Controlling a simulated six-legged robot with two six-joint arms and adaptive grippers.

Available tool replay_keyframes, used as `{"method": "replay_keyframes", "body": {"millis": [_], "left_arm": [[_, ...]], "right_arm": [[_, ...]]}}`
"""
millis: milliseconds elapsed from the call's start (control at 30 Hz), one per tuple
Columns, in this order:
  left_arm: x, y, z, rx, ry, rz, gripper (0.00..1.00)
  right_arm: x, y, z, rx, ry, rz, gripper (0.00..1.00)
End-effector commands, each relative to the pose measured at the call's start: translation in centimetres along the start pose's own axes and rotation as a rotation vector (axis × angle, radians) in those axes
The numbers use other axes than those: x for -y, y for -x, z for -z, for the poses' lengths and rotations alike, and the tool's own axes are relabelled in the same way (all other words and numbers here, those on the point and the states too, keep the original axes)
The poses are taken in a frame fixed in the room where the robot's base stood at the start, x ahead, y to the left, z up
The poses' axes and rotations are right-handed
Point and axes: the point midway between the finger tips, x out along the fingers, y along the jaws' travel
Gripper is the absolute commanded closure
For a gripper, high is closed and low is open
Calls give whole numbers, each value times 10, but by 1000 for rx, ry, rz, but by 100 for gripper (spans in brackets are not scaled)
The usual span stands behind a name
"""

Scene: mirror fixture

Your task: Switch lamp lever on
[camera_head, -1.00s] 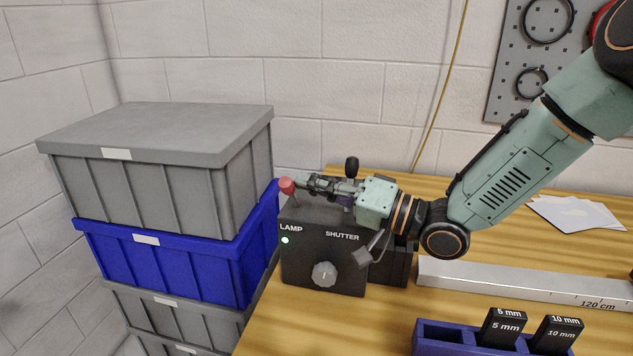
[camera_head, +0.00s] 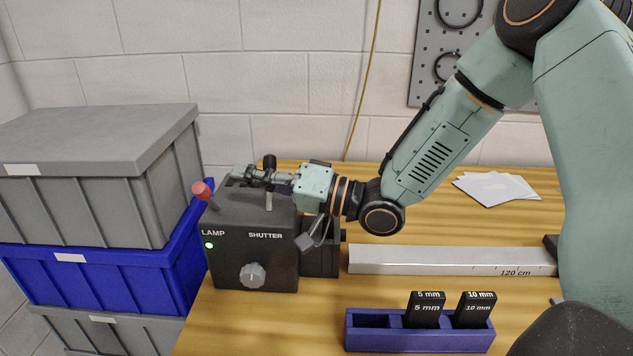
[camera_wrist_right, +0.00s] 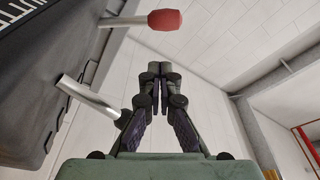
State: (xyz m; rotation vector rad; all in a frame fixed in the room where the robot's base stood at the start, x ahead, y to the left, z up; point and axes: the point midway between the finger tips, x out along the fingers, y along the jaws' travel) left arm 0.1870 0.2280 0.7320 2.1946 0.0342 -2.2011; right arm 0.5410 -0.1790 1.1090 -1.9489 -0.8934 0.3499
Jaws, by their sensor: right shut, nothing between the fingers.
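The black control box (camera_head: 235,265) stands on the wooden table's left end. Its lamp lever (camera_head: 202,190) has a red knob and leans to the left above the LAMP label. A small green light (camera_head: 209,245) glows under that label. The red knob also shows in the right wrist view (camera_wrist_right: 165,19), at the end of a metal stem. My right gripper (camera_head: 238,178) is shut and empty, over the box top, just right of the red knob and apart from it. Its closed fingers show in the wrist view (camera_wrist_right: 160,75). My left gripper is not in view.
A second lever with a black knob (camera_head: 269,163) stands close by my right gripper; its metal stem shows in the wrist view. A grey dial (camera_head: 252,275) is on the box front. Stacked crates (camera_head: 100,270) stand left. A rail (camera_head: 440,260) and blue block holder (camera_head: 375,340) lie right.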

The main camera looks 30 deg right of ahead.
Motion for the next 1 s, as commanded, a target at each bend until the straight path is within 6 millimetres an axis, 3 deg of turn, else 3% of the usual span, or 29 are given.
{"method": "replay_keyframes", "body": {"millis": [567,1000], "left_arm": [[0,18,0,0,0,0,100],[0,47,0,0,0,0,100]], "right_arm": [[4,47,0,-7,-1,4,100],[4,85,4,-6,-3,3,100]]}}
